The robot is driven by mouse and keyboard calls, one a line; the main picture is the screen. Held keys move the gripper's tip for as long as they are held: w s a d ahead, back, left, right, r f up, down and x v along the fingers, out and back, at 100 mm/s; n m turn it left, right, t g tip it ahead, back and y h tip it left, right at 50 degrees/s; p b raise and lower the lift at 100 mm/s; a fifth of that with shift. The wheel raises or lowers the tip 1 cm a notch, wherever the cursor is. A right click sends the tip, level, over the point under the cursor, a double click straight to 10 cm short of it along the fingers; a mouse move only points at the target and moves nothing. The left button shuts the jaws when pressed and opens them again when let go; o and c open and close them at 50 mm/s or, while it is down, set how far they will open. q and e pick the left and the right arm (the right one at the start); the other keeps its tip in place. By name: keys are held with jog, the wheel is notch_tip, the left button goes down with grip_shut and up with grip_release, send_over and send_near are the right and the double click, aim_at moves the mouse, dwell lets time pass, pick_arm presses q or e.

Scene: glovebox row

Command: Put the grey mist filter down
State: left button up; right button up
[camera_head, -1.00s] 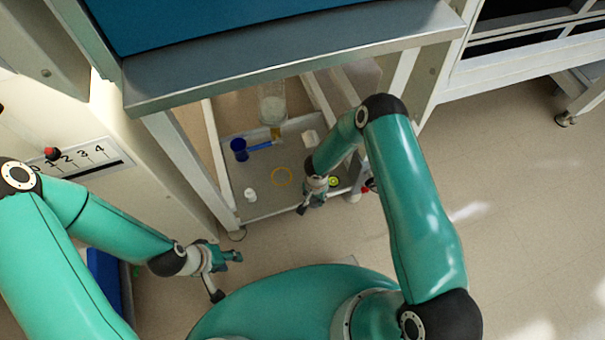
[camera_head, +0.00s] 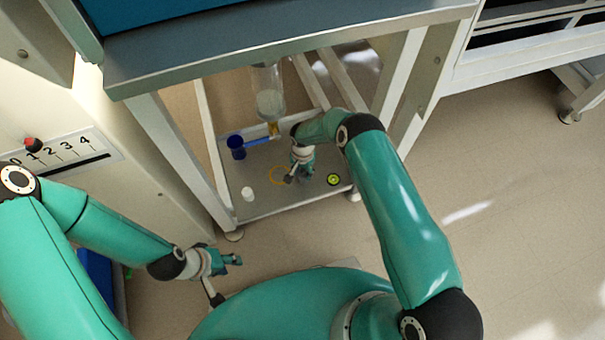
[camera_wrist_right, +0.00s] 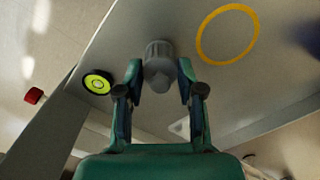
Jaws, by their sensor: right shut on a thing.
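In the right wrist view the grey mist filter (camera_wrist_right: 160,58) is a small grey ribbed cylinder. My right gripper (camera_wrist_right: 160,80) is shut on it, one finger on each side. The filter is over the grey shelf tray (camera_wrist_right: 125,50); I cannot tell whether it touches it. A yellow ring marking (camera_wrist_right: 228,34) lies to the right of the filter, apart from it. In the head view my right gripper (camera_head: 292,177) is beside the yellow ring (camera_head: 277,176) and hides the filter. My left gripper (camera_head: 226,278) is open and empty, outside the frame at lower left.
A clear cylinder (camera_head: 268,95) hangs at the back. Frame posts (camera_head: 180,160) flank the tray, under a grey ledge (camera_head: 280,45).

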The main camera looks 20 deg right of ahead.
aim_at(303, 172)
jog(key=shift+f, duration=0.3)
jog(key=shift+f, duration=0.15)
jog(key=o, duration=0.9)
jog(key=shift+o, duration=0.2)
jog(key=shift+r, duration=0.4)
notch_tip(303, 172, up, 12)
jog(key=p, duration=0.3)
jog(key=shift+f, duration=0.2)
jog(key=shift+f, duration=0.1)
